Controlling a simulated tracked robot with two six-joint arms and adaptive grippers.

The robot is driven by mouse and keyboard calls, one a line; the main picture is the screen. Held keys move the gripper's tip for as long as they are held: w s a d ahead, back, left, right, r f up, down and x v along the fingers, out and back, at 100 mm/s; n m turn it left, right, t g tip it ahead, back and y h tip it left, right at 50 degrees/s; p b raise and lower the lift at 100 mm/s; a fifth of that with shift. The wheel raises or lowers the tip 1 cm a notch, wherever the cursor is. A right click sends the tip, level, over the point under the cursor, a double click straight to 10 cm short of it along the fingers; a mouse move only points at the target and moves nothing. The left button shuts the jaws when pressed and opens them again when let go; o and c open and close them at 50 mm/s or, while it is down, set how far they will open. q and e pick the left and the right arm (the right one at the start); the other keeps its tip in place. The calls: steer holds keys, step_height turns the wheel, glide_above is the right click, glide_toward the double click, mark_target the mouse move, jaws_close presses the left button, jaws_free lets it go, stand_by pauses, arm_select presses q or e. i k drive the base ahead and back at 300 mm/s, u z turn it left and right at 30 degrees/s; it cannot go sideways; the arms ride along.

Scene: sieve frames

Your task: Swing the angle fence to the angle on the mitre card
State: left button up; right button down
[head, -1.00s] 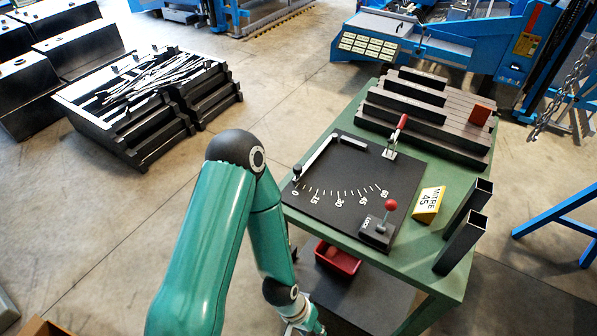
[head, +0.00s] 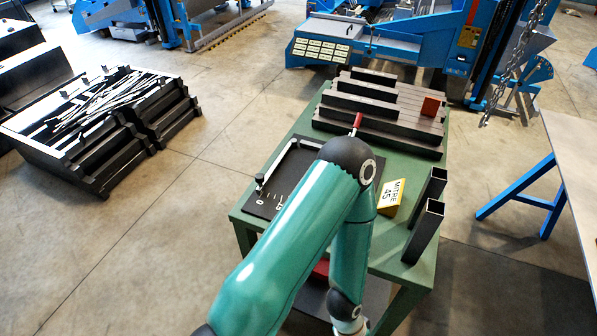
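The mitre card (head: 391,197) is yellow, reads "MITRE 45" and stands on the green bench right of the black angle plate (head: 259,206). The pale angle fence (head: 279,161) lies on the plate's left side; its near end, with a dark upright knob (head: 260,181), is by the 0 mark. My green arm covers the plate's right part, hiding most of the scale and the red-balled lock lever. The red clamp handle (head: 357,121) shows just above the elbow. The arm's far end reaches the bottom edge, and no gripper fingers show.
Dark stepped bars (head: 375,123) and a red block (head: 430,107) lie at the back. A red bin (head: 321,269) sits below. Open floor lies left of the bench.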

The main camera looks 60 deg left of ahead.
mark_target(262, 180)
steer(key=z, duration=0.05)
steer(key=k, duration=1.5)
steer(key=u, duration=0.8)
steer(key=i, duration=0.95)
